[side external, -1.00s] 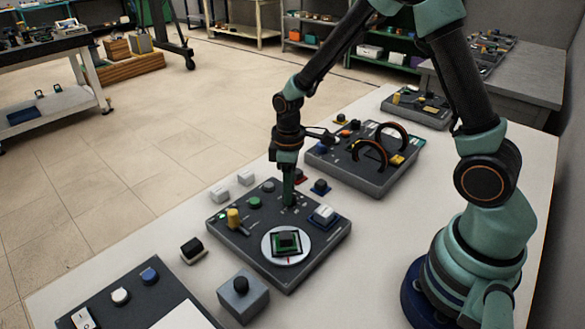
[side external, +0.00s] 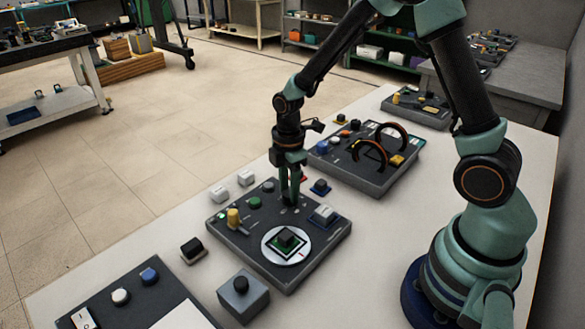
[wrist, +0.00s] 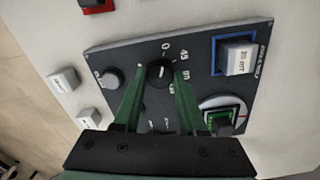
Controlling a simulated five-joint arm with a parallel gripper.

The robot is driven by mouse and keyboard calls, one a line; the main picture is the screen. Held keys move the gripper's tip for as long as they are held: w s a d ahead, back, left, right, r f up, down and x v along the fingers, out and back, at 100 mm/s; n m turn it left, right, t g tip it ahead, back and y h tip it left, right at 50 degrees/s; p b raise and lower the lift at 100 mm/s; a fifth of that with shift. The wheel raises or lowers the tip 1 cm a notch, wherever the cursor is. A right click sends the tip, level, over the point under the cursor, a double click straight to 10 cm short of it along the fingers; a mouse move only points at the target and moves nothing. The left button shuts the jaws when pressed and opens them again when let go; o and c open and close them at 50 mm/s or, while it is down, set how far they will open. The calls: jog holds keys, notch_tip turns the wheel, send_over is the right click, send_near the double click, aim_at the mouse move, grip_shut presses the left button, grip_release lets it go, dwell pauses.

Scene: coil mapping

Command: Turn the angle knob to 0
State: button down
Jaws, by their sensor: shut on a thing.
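The angle knob (wrist: 159,73) is a small dark round knob on the dark grey panel (side external: 247,260). Printed marks for 0, 45 and 90 run around its upper and right side in the wrist view. My gripper (wrist: 161,77) has its two green fingers on either side of the knob, shut on it. In the side external view my gripper (side external: 289,203) points straight down onto the panel and hides the knob. A small pale mark shows on the knob, but which number it points to is too small to tell. A white round turntable (side external: 271,252) carries a green-edged square with a dark block (side external: 286,238).
On the same panel are a yellow knob (side external: 233,217), a green button (side external: 254,202) and a white rocker switch (side external: 324,214). A grey box with a black knob (side external: 242,295) stands in front. Another panel with orange-black arches (side external: 370,153) stands behind.

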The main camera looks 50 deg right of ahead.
dwell(0.5)
jog(key=shift+c, duration=2.3)
grip_release()
jog(key=shift+r, duration=0.15)
notch_tip(320, 180, up, 12)
jog(key=s+r+m+t, duration=0.5)
jog(key=s+r+m, duration=0.3)
jog(key=m, duration=0.6)
jog(key=shift+s+d+r+m+t, duration=0.2)
jog(key=shift+s+r+m+t, duration=0.15)
jog(key=shift+s, duration=0.9)
